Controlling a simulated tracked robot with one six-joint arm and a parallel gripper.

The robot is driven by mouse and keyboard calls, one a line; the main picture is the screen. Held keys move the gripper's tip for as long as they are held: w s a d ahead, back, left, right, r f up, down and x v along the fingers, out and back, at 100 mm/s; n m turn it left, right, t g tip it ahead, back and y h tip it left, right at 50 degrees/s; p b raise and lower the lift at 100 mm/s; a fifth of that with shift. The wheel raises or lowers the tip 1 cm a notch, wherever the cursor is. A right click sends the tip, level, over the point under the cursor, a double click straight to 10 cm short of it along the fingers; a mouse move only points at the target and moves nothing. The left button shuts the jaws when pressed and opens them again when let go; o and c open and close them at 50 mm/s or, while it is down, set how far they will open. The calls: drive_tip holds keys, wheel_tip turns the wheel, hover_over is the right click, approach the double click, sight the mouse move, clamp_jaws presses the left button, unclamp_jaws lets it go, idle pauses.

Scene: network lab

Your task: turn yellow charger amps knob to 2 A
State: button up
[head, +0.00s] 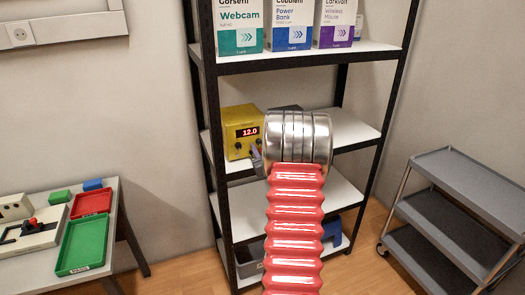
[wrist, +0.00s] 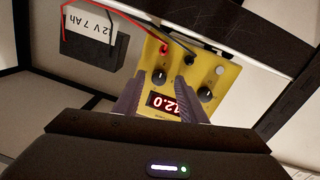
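The yellow charger (head: 240,127) stands on the middle shelf, with a red 12.0 display. In the wrist view the charger (wrist: 222,68) appears upside down, with two black knobs below its display. One knob (wrist: 158,77) lies between my fingertips in the picture; the other knob (wrist: 206,95) is right of my right finger. Their labels are too small to read, so I cannot tell which is amps. My gripper (wrist: 161,78) is open, fingers pointing at the charger's front; contact with the knob cannot be told. My arm hides part of the shelf in the head view.
A dark battery (wrist: 92,50) marked 12V 7Ah sits beside the charger, with red and black leads running near my fingers. The black shelf rack (head: 206,75) has uprights close by. A grey cart (head: 470,180) stands right; a table with trays (head: 85,243) stands left.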

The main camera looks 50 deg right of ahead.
drive_tip(key=v, duration=1.3)
drive_tip(key=shift+s+a, duration=0.3)
drive_tip(key=shift+f, duration=0.15)
